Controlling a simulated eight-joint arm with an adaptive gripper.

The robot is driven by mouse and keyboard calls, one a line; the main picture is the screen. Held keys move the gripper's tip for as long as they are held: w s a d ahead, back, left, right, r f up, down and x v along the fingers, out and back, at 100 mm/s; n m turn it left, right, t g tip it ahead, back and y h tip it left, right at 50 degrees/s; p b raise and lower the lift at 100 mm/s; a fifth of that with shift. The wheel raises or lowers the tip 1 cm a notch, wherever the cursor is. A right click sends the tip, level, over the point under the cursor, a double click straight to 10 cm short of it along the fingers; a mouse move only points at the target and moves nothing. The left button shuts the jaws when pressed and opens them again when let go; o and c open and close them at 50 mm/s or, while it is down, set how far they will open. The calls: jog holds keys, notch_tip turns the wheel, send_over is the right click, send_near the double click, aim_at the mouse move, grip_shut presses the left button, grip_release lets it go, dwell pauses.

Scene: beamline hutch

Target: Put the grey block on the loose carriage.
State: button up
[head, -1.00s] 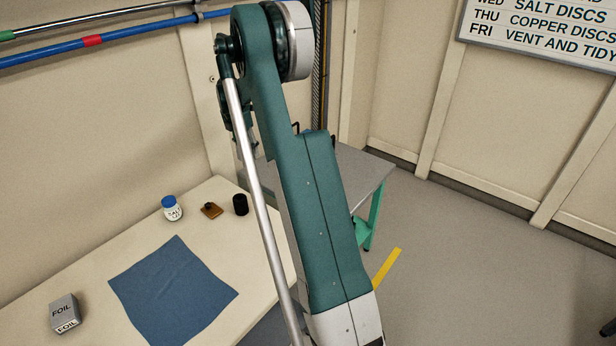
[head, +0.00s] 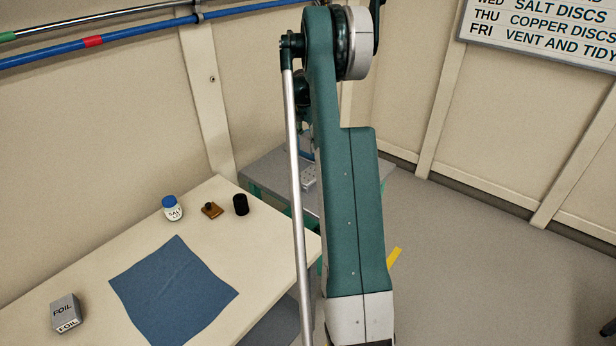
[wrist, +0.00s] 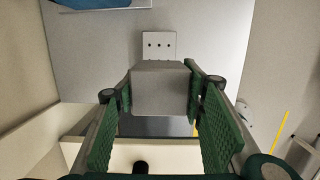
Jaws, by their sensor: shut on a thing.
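My gripper (wrist: 160,92) is shut on the grey block (wrist: 160,88), with a green ribbed finger on each side of it in the wrist view. A pale plate with several dark holes, which looks like the loose carriage (wrist: 158,45), lies just beyond the block on a grey tabletop. The block overlaps its near edge in the picture; I cannot tell the height between them. The carriage also shows in the head view (head: 310,178), just left of my arm. There my arm hides the gripper's tips and the block.
The grey table (head: 265,172) stands behind the cream bench (head: 90,270). On the bench are a blue cloth (head: 175,290), a foil box (head: 66,312), a salt jar (head: 172,208), a small brown object (head: 212,209) and a black cylinder (head: 240,204). A blue object (wrist: 95,3) is at the wrist view's top.

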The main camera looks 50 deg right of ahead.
send_over(309, 175)
jog(key=shift+a+f, duration=0.2)
jog(key=shift+f, duration=2)
jog(key=shift+f, duration=0.1)
jog(key=shift+w+f, duration=0.1)
jog(key=shift+f, duration=2.95)
jog(key=shift+f+b, duration=0.1)
jog(key=shift+b, duration=0.2)
jog(key=shift+f, duration=1.75)
jog(key=shift+f, duration=0.15)
jog(key=o, duration=1)
